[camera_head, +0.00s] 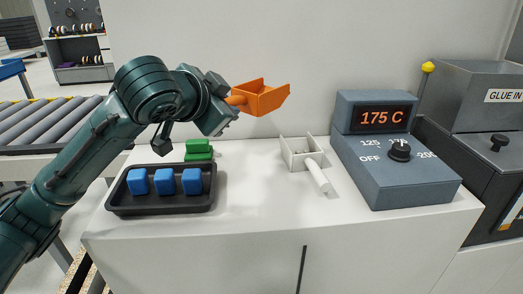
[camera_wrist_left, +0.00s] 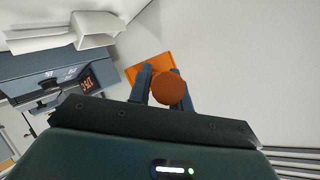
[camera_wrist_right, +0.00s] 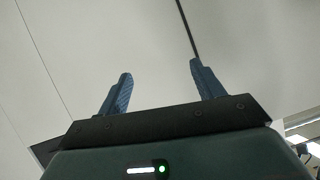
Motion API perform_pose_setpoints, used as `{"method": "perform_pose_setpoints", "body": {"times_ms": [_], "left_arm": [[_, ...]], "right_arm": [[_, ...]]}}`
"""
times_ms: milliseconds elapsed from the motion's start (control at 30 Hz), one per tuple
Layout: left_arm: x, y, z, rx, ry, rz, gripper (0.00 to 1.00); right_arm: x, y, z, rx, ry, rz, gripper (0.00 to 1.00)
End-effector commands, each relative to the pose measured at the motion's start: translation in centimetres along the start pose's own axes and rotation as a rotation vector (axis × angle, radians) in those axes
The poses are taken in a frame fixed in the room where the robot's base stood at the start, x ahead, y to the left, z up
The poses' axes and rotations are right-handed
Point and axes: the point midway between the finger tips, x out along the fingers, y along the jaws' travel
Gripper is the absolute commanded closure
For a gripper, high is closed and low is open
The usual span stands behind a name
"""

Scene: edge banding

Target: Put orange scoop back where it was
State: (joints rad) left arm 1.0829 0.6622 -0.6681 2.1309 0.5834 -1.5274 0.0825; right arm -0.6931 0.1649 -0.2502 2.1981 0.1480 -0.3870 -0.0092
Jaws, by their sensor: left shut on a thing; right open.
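The orange scoop (camera_head: 262,97) is in the air above the back of the white counter, left of centre in the head view. My left gripper (camera_head: 232,101) is shut on its handle. In the left wrist view the round orange handle end (camera_wrist_left: 171,89) sits between the fingers, with part of the orange tray (camera_wrist_left: 148,62) behind it. My right gripper (camera_wrist_right: 160,80) shows only in the right wrist view, open and empty, facing plain pale surfaces.
A white scoop (camera_head: 317,174) lies on the white counter (camera_head: 255,210). A black tray (camera_head: 160,206) with blue blocks and a green block (camera_head: 198,147) stand left. A temperature control box (camera_head: 400,165) reading 175 C and a glue machine (camera_head: 485,150) stand right. The counter's front middle is clear.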

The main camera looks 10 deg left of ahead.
Motion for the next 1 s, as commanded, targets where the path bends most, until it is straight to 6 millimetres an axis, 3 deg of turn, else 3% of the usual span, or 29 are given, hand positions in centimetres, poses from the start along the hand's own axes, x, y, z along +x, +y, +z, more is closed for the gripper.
{"method": "perform_pose_setpoints", "body": {"times_ms": [267,700,1000], "left_arm": [[2.1,2.8,3.5,0.001,-0.001,-0.001,1.00],[4.2,5.5,6.8,0.000,0.000,-0.001,1.00],[4.3,5.6,6.9,-0.001,0.003,-0.002,1.00]], "right_arm": [[-0.2,0.3,0.1,-0.007,0.027,0.007,0.33],[-0.6,0.5,0.1,-0.016,0.054,0.015,0.33],[-0.7,0.6,-0.1,-0.017,0.059,0.017,0.33]]}}
